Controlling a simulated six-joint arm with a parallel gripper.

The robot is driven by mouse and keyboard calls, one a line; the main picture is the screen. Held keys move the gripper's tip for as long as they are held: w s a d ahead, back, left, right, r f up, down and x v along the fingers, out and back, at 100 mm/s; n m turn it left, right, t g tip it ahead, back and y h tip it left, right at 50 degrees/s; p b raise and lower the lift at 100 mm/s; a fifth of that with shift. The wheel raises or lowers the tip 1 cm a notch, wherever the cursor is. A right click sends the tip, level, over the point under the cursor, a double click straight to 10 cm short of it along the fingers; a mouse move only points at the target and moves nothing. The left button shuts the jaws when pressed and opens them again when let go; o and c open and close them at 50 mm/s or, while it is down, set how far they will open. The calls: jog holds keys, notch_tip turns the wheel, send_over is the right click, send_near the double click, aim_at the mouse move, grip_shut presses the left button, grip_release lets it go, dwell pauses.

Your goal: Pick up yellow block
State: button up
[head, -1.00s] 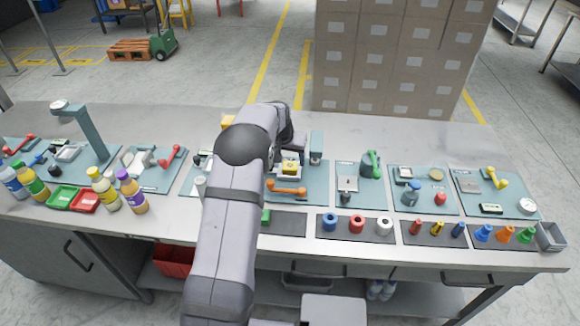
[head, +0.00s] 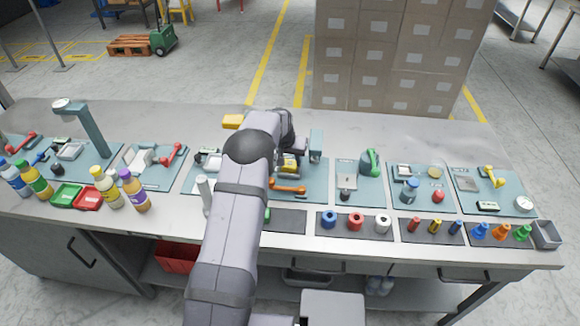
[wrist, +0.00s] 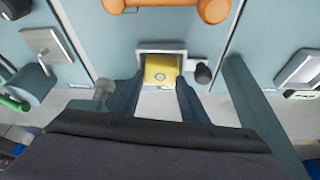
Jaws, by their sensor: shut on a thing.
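The yellow block (wrist: 160,68) sits in a pale square-rimmed holder (wrist: 178,49) on a teal board in the wrist view. Its face has a small round grey spot. My gripper (wrist: 159,84) is shut on the block, one dark finger at each side of its near end. In the head view a yellow piece (head: 289,165) shows in a fixture just right of my arm, partly covered.
An orange handle (wrist: 165,8) lies across the board beyond the holder. A dark knob (wrist: 203,74) stands close to its right. A teal post (head: 316,146) rises beside the fixture. Another yellow item (head: 233,121) lies at the bench's back. Several bottles stand at left.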

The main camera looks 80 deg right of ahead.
aim_at(289, 165)
jog(key=shift+r, duration=0.15)
notch_tip(289, 165, up, 18)
jog(key=b, duration=0.4)
dwell(0.3)
